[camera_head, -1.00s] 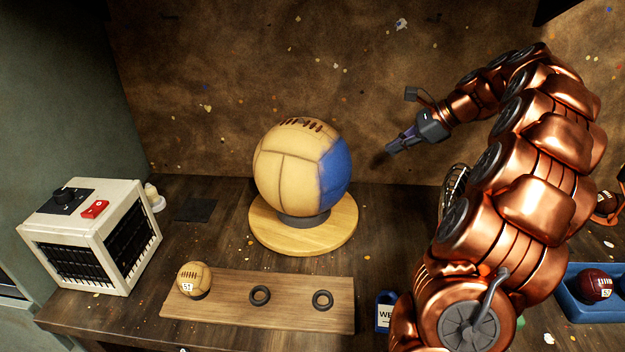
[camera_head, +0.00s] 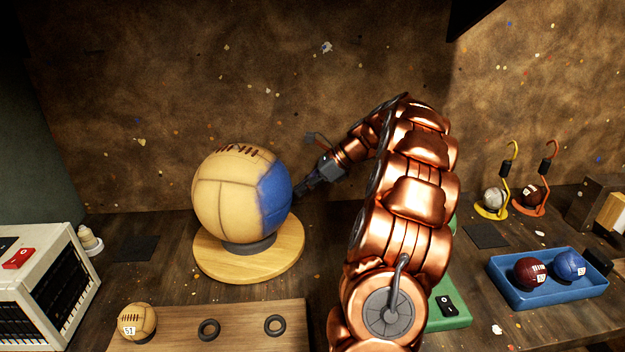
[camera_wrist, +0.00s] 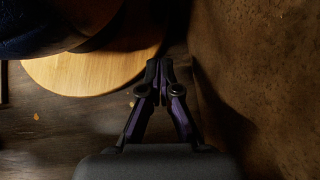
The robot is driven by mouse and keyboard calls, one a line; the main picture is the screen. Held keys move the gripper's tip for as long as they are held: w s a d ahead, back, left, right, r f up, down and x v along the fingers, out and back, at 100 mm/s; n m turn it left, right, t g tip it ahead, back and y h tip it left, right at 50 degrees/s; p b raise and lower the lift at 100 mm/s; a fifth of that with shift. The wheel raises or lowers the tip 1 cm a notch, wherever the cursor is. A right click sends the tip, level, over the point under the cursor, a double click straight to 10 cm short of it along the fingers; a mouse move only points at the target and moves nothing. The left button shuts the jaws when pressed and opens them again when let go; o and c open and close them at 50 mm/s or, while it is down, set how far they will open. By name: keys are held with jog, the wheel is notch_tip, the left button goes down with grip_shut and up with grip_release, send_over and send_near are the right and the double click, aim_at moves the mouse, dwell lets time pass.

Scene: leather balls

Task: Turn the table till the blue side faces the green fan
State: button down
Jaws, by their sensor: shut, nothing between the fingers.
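A large tan ball (camera_head: 225,195) with a blue side (camera_head: 274,198) sits in a dark ring on a round wooden table (camera_head: 285,252). The blue side faces right in the head view. My gripper (camera_head: 299,192) is shut and empty, close beside the blue side at its right. I cannot tell if it touches the ball. In the wrist view the closed fingertips (camera_wrist: 160,64) are by the rim of the round table (camera_wrist: 85,80). The green fan (camera_head: 450,305) is mostly hidden behind my arm; only parts of its green body and a dark switch show.
A white heater-like box (camera_head: 45,285) stands at left. A wooden board (camera_head: 240,325) with rings and a small ball (camera_head: 137,320) is in front. A blue tray (camera_head: 550,290) with two balls is at right. The brown wall (camera_head: 270,90) is close behind.

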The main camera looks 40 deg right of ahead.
jog(key=w+a+f, duration=0.1)
jog(key=w+a, duration=0.1)
jog(key=w+a+f, duration=0.1)
jog(key=a, duration=0.1)
jog(key=shift+w+f, duration=0.35)
jog(key=shift+w, duration=0.05)
jog(key=shift+w+a+p, duration=0.3)
jog(key=shift+w+a, duration=0.1)
jog(key=shift+w, duration=0.05)
jog(key=shift+w, duration=0.1)
jog(key=shift+w+a+r+p, duration=0.2)
jog(key=shift+w+p, duration=0.1)
jog(key=shift+p, duration=0.55)
jog(key=shift+w+p, duration=0.15)
jog(key=shift+p, duration=0.15)
jog(key=shift+f, duration=0.2)
